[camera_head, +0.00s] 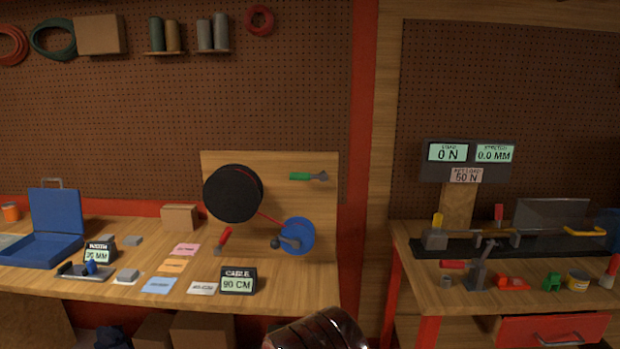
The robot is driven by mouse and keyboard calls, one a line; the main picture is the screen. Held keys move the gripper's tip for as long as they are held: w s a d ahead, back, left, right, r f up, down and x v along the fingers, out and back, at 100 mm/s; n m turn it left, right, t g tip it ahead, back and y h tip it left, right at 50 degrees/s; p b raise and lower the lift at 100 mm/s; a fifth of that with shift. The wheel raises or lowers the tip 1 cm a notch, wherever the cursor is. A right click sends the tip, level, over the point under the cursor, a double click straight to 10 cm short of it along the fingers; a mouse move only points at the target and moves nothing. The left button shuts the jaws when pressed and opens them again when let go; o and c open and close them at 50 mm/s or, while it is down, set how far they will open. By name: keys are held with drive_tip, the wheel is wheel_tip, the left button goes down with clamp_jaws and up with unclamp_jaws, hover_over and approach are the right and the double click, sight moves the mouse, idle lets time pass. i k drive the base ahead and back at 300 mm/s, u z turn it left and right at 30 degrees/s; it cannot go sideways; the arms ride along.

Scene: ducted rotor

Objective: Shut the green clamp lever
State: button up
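The green clamp lever (300,176) is on the upright wooden board (322,218) at the back of the left bench. Its green handle lies about level and points left, with a grey metal part at its right end. I cannot tell from here whether the clamp is open or closed. My gripper is not in view. A dark, glossy rounded part at the bottom middle edge seems to be part of my arm, well below and in front of the board.
The board also bears a black reel (233,194), a red lever (223,240) and a blue disc with a crank (298,237). A cable display (238,281) stands at the bench front. The right bench holds a load rig (515,238) and small tools.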

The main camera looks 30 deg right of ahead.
sight(323, 176)
drive_tip(key=u, duration=0.05)
drive_tip(key=i, duration=1)
drive_tip(key=z, duration=0.05)
